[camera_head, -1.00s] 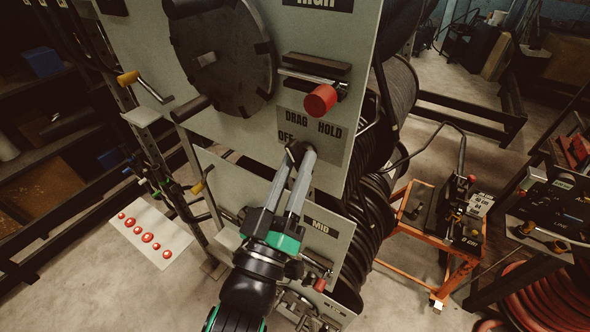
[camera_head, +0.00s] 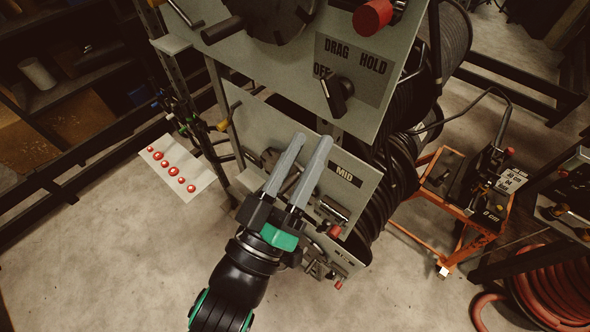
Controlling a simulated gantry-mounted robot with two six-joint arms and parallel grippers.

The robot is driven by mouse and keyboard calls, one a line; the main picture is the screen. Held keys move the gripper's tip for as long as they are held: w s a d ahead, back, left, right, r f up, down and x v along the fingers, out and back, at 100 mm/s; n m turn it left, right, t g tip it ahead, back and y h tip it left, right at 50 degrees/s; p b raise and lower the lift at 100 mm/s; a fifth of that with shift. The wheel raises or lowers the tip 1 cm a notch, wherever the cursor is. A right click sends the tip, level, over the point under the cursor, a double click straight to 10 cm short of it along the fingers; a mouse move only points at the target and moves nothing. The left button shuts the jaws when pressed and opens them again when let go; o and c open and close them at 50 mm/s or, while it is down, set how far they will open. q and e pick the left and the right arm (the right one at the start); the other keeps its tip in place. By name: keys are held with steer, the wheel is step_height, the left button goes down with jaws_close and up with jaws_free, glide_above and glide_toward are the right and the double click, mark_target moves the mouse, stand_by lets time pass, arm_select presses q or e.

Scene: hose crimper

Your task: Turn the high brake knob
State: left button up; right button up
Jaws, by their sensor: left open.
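The high brake knob (camera_head: 337,94) is a dark lever-shaped knob on the label plate marked OFF, DRAG and HOLD (camera_head: 356,68), on the upper grey panel. Its pointer end is tilted down in the picture. My left gripper (camera_head: 311,140) is open, its two grey fingers apart with nothing seen between them. The fingertips are below and left of the knob, clear of it, and show in front of the lower MID panel (camera_head: 360,179). My right gripper is not in view.
A red-ended handle (camera_head: 371,16) juts out above the knob. Black hose coils (camera_head: 395,170) lie behind the panels. An orange-framed cart (camera_head: 455,240) stands to the right. A white sheet with red buttons (camera_head: 180,168) is at left. Floor in front is bare.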

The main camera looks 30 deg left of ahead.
arm_select(q)
steer(key=shift+p+v, duration=0.4)
steer(key=shift+v, duration=1.5)
